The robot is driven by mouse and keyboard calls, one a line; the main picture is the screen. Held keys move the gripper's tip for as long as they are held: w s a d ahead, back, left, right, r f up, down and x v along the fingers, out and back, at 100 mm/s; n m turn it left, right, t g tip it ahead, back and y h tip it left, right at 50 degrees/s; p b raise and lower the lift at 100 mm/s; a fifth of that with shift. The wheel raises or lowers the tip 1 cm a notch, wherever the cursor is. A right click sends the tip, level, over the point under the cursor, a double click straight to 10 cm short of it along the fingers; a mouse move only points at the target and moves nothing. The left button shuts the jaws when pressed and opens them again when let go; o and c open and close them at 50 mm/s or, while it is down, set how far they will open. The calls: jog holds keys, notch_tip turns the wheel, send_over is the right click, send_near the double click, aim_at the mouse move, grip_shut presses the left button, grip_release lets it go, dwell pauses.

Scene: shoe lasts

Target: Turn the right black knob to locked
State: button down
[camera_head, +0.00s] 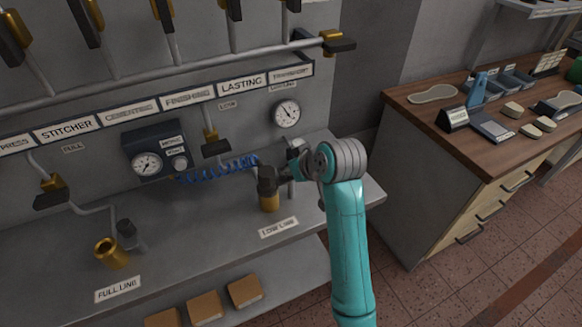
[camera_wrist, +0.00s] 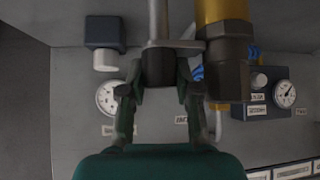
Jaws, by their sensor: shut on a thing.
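A small black knob (camera_wrist: 157,68) sits on the end of a slim grey post in the wrist view. My gripper (camera_wrist: 158,78) is shut on it, one finger on each side. In the head view my gripper (camera_head: 286,173) is over the shelf by the LOW LINE label, and it largely hides the knob. Right beside it stands a brass fitting with a dark coupling (camera_head: 268,183); this coupling also shows in the wrist view (camera_wrist: 222,68). I cannot read a locked mark or tell the knob's angle.
A blue coiled hose (camera_head: 220,170) runs from near the coupling toward the regulator box (camera_head: 150,150). A round gauge (camera_head: 286,113) is on the wall behind. Another brass fitting (camera_head: 110,252) stands at the shelf's left. A wooden-topped bench (camera_head: 430,108) is at the right.

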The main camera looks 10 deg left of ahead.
jog(key=c, duration=1.1)
grip_release()
jog(key=v, duration=1.2)
